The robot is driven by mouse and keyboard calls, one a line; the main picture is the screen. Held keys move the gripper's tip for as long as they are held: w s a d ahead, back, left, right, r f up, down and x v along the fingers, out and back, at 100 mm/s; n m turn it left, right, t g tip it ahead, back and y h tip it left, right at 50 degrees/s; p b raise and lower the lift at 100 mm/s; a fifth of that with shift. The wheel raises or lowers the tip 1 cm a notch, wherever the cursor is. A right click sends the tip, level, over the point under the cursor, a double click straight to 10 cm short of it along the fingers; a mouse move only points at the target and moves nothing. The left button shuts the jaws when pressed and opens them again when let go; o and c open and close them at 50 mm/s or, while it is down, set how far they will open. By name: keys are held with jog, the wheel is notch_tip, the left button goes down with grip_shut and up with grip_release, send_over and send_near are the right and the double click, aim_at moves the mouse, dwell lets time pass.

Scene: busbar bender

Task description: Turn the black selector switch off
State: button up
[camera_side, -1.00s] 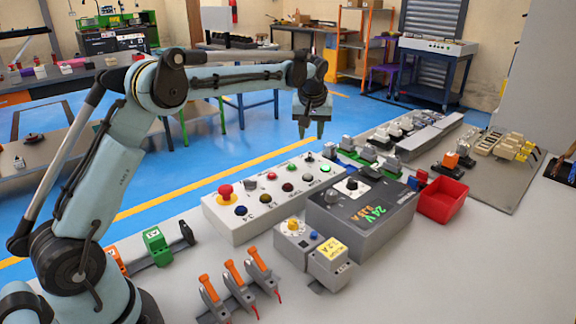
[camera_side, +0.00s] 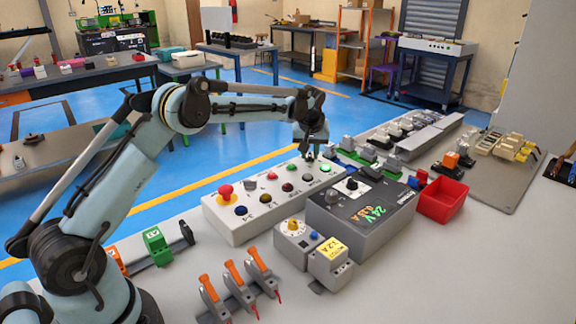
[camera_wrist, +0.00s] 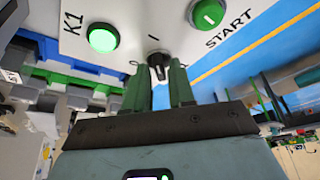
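The black selector switch (camera_wrist: 157,66) sits on the white control panel, straight ahead between my fingertips in the wrist view. Small position marks are printed around it; I cannot tell for certain which one it points at. My gripper (camera_wrist: 158,75) has two green fingers standing apart, one on each side of the knob, with no clear grip on it. In the side view, my gripper (camera_side: 311,154) points down at the far end of the control panel (camera_side: 232,229) and hides the switch.
A lit green K1 lamp (camera_wrist: 103,38) and a START button (camera_wrist: 208,13) flank the switch. A red emergency stop (camera_side: 225,191) stands at the panel's near end. A grey power supply (camera_side: 362,207) and a red bin (camera_side: 442,200) are to the right.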

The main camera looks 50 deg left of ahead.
grip_shut()
jog(key=shift+n, duration=0.3)
jog(key=n+g, duration=0.1)
jog(key=n, duration=0.1)
jog(key=shift+w+d+n+y, duration=0.1)
jog(key=shift+n+y, duration=0.2)
jog(key=n+g, duration=0.1)
jog(key=n, duration=0.2)
jog(key=shift+w+y, duration=0.1)
jog(key=shift+y, duration=0.2)
jog(key=shift+n+g, duration=0.3)
jog(key=shift+n, duration=0.4)
jog(key=shift+o, duration=1.6)
grip_release()
